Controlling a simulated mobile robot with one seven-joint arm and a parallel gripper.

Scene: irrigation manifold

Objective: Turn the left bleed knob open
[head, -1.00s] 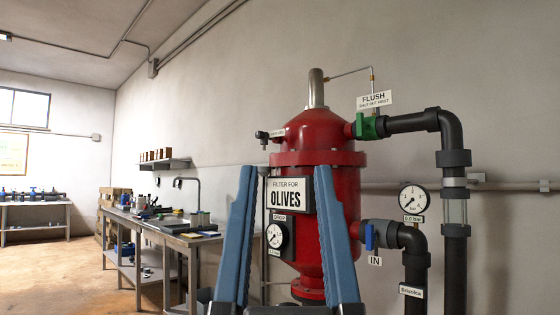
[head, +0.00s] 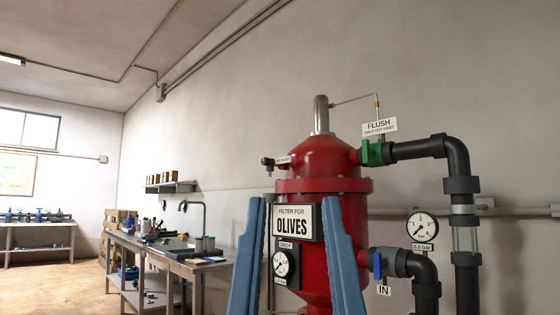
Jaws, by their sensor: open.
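The red filter vessel (head: 318,160) stands right of centre, with a sign reading "FILTER FOR OLIVES" (head: 294,222). The lower vessel is partly hidden by the fingers.
A green valve (head: 372,153) under a "FLUSH" sign (head: 379,127) and a blue valve handle (head: 377,265) marked "IN" join dark pipes on the right. Gauges (head: 284,263) (head: 422,227) are nearby. A workbench (head: 165,262) stands left; open floor lies beyond.

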